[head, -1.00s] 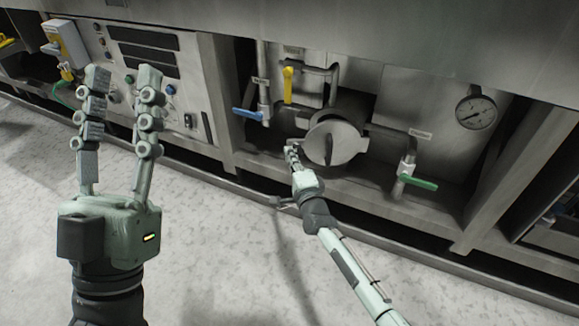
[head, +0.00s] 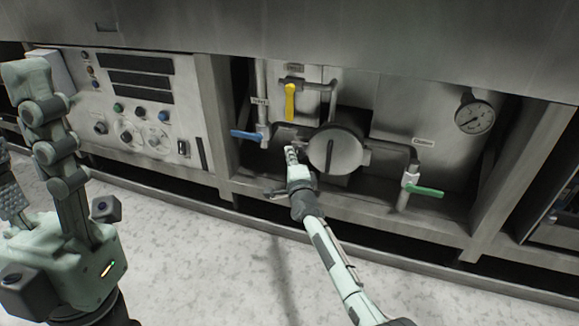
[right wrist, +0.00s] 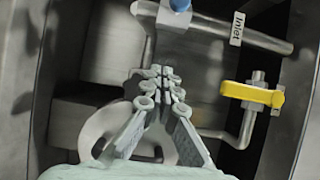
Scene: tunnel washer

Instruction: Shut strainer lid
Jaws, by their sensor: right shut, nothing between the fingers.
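The strainer lid (head: 334,152) is a round grey disc with a dark bar handle. It sits in front of the strainer housing (head: 352,116) in the open bay. I cannot tell whether it is fully seated. My right gripper (head: 291,153) is shut and empty at the lid's left edge; contact is unclear. In the right wrist view its closed fingers (right wrist: 160,76) are in front of a grey curved part, which I cannot firmly identify as the lid. My left gripper (head: 28,140) is at the left edge, fingers apart and empty, far from the lid.
A blue valve handle (head: 245,135) is left of the lid, a yellow one (head: 290,102) above it and a green one (head: 425,191) to its right. A gauge (head: 474,116) is at upper right. The control panel (head: 130,100) is left of the bay. The floor in front is clear.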

